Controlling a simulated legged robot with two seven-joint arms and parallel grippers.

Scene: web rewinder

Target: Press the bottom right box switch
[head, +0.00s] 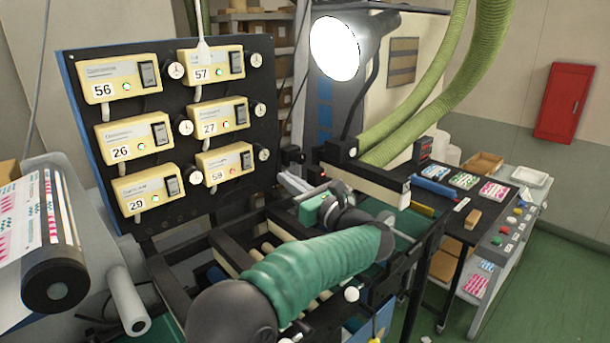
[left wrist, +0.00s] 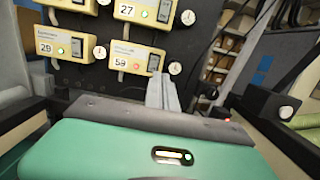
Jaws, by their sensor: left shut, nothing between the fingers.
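The bottom right switch box (head: 225,163) is cream, labelled 59, on a dark upright panel. It has a black rocker switch (head: 246,160) and a small reddish light. In the left wrist view the same box (left wrist: 128,52) is at upper centre, with its switch (left wrist: 154,63) on its right side. My left gripper (head: 284,178) is to the right of this box, apart from it, beyond the green hand. In the left wrist view its grey fingers (left wrist: 162,90) are together and empty, pointing towards the panel below and right of the box. My right gripper is not in view.
Several similar boxes fill the panel (head: 180,205), such as 27 (head: 222,117) above and 29 (head: 145,191) to the left. Round dials stand beside the boxes. Machine rollers and a dark frame (head: 225,255) lie below. A lamp (head: 335,48) and green hoses (head: 410,120) are to the right.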

